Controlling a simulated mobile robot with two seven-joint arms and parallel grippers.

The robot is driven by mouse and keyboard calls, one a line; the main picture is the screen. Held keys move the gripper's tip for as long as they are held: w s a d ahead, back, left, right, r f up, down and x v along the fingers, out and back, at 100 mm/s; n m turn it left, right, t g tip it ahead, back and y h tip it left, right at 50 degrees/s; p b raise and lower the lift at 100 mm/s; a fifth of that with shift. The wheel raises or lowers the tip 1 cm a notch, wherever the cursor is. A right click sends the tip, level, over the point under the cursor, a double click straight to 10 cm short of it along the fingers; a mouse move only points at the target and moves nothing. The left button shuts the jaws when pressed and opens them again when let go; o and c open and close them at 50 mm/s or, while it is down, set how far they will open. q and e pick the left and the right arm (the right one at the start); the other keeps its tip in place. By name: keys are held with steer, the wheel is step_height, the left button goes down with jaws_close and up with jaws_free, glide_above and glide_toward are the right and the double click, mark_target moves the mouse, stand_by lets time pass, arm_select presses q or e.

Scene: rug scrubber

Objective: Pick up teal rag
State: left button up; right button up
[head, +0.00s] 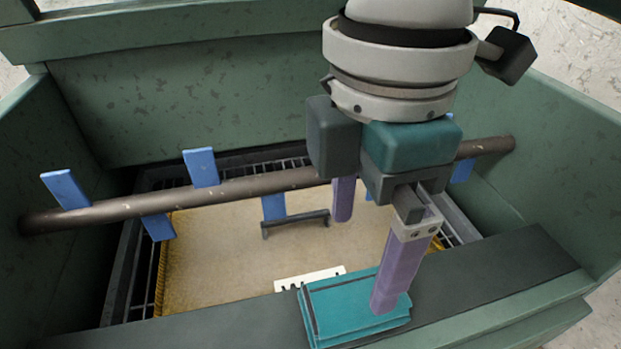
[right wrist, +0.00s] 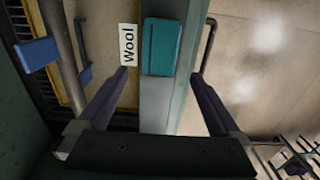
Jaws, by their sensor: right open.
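The teal rag (head: 340,309) lies folded flat on the dark front ledge of the green tub. In the right wrist view the rag (right wrist: 162,42) sits on the ledge, ahead of my fingers. My right gripper (head: 365,265) is open and empty, with purple fingers pointing down. In the head view one finger covers part of the rag, and the other hangs over the tub's inside. In the right wrist view the gripper (right wrist: 161,75) has its fingertips spread on either side of the rag's line. I cannot tell its exact height above the rag. My left gripper is out of view.
A white card reading "Wool" (right wrist: 128,44) is beside the rag. A brown roller with blue paddles (head: 260,186) spans the tub above a tan rug (head: 225,250). A dark handle (head: 296,223) is inside. The tub's green walls (head: 180,100) surround this. Floor lies beyond the ledge.

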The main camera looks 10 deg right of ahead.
mark_target(345, 299)
steer(key=f, duration=0.6)
steer(key=f+b, duration=0.1)
steer(key=f, duration=0.2)
steer(key=shift+a, duration=0.3)
steer(key=c, duration=1.2)
